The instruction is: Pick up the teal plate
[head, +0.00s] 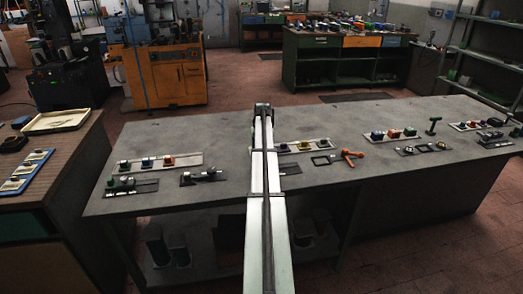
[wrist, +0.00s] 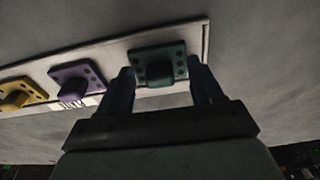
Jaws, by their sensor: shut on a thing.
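The teal plate (wrist: 158,64) shows in the wrist view as a dark green-teal flat piece with a raised middle block and holes near its corners. It is at the right end of a pale strip tray (wrist: 205,42). My gripper (wrist: 164,78) has one dark finger at each side of the plate and is shut on it. I cannot tell whether the plate touches the tray or is slightly above it. In the head view my arm extends over the bench and hides the gripper's fingertips.
A purple plate (wrist: 77,77) and a yellow plate (wrist: 20,94) sit left of the teal one. On the grey bench (head: 225,128) are another tray with small pieces (head: 160,162), an orange handled tool (head: 351,154) and a green T-shaped tool (head: 434,124). The bench's back is clear.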

